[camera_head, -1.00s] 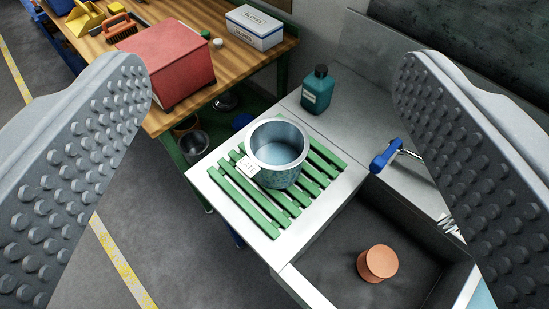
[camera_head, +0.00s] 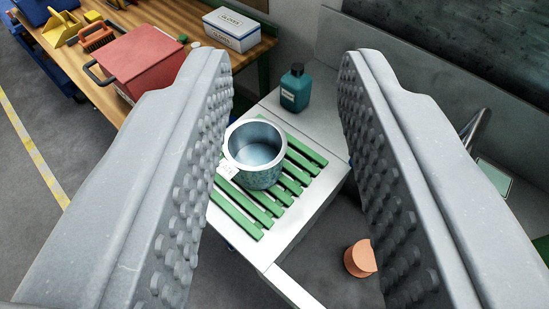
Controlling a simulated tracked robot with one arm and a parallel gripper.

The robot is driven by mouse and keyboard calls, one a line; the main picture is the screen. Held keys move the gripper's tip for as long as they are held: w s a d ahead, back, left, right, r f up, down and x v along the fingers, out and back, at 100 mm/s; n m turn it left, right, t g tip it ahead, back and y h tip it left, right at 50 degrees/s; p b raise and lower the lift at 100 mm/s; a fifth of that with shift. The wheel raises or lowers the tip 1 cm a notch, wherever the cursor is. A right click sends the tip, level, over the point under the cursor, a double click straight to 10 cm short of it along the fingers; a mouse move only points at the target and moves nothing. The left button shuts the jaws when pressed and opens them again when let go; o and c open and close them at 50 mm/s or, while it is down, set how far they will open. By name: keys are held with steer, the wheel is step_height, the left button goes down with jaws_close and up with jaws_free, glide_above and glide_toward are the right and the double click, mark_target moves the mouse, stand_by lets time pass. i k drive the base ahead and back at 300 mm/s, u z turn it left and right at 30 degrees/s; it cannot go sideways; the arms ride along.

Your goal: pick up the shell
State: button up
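The shell (camera_head: 258,172) appears to be the round, open-topped metal pot with a shiny inside and a mottled blue-green outer wall. It stands upright on a green slatted rack (camera_head: 237,213), and a small white tag hangs at its left side. My gripper (camera_head: 286,75) is open, with one grey studded finger on each side of the picture. The shell shows between the fingers, nearer the left one, whose edge meets the shell's left side in the picture. The gap holds nothing that I can see gripped. How far the fingers are above the shell is hard to tell.
A teal bottle (camera_head: 295,88) stands behind the shell. A wooden bench with a red toolbox (camera_head: 142,62) and a white glove box (camera_head: 232,29) is at upper left.

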mark_target(255, 149)
steer(key=z, duration=2.25)
steer(key=k, duration=1.15)
steer(key=u, duration=2.1)
steer(key=i, duration=1)
steer(key=z, duration=0.05)
